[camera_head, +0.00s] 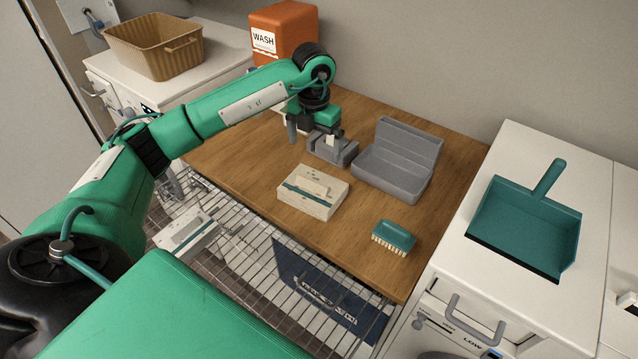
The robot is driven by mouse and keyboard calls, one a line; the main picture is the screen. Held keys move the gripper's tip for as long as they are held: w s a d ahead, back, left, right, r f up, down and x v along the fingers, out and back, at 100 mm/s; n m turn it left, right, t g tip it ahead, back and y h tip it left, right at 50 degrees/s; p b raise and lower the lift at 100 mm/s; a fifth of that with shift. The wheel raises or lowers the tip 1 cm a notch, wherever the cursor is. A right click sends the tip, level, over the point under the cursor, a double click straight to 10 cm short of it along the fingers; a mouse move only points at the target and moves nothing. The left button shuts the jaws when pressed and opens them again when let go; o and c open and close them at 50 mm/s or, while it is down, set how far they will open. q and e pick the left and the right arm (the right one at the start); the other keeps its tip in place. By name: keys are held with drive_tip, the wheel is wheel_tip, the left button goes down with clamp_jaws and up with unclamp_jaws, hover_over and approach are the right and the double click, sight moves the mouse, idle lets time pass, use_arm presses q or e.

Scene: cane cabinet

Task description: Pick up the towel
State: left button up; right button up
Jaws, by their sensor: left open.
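A folded cream towel (308,196) with a teal stripe lies flat on the wooden top, near its front edge. My left gripper (334,153) is behind the towel and slightly to its right, close to the grey box. The gripper is open and apart from the towel, with nothing seen between its fingers. A similar pale, striped item (186,232) lies lower down by the wire basket at the left. My right gripper is not in view.
An open grey box (388,177) stands right of the gripper. A teal brush (393,237) lies at the front right. A teal dustpan (522,222) rests on the white cabinet. A wire basket (235,250) holding a dark blue item (325,290) sits below the front edge.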

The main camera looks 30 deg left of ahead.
use_arm(q)
drive_tip(key=p, duration=0.2)
hover_over(313, 180)
drive_tip(key=f, duration=0.6)
drive_tip(key=shift+d, duration=0.2)
drive_tip(key=shift+f, duration=0.55)
drive_tip(key=shift+f+p, duration=0.3)
wheel_tip(313, 180, down, 3)
drive_tip(key=shift+s+a+f+p, duration=0.1)
drive_tip(key=shift+a+p, duration=0.05)
drive_tip(key=shift+p, duration=0.85)
drive_tip(key=shift+f, duration=0.65)
drive_tip(key=c, duration=1.1)
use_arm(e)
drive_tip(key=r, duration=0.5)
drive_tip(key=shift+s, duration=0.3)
use_arm(q)
drive_tip(key=shift+r, duration=0.1)
